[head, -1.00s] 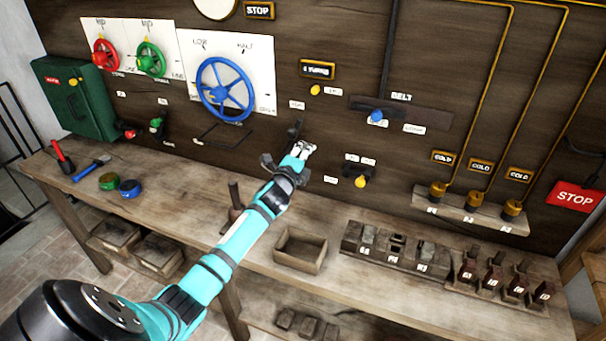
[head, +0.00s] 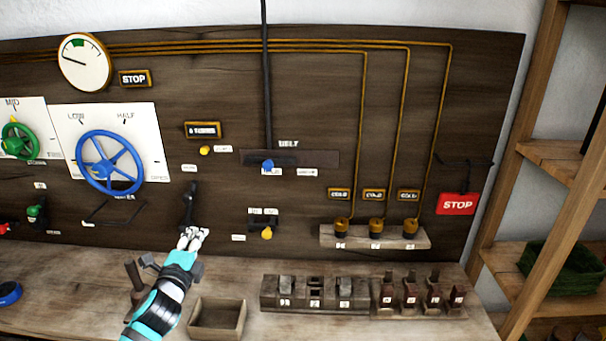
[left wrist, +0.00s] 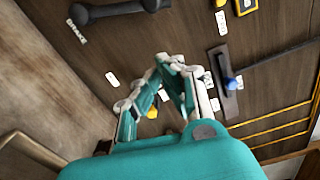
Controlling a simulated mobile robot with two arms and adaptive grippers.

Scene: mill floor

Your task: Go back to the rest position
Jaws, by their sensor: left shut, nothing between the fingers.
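My left gripper (head: 193,238) is in front of the wooden wall panel (head: 300,200), above the bench, just below a dark lever (head: 190,205). Its fingers are shut and hold nothing. The left wrist view shows the fingertips (left wrist: 170,62) close together, with the panel beyond them. The lever also shows at the top of that view (left wrist: 118,10). I cannot tell whether the fingers touch anything. My right gripper is in neither current view.
The bench (head: 75,285) runs below the panel, with an open wooden box (head: 217,318) near my left arm. A slotted block (head: 315,296) and several labelled pieces are to the right. A blue handwheel (head: 110,162) is on the left. A wooden shelf (head: 550,155) stands far right.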

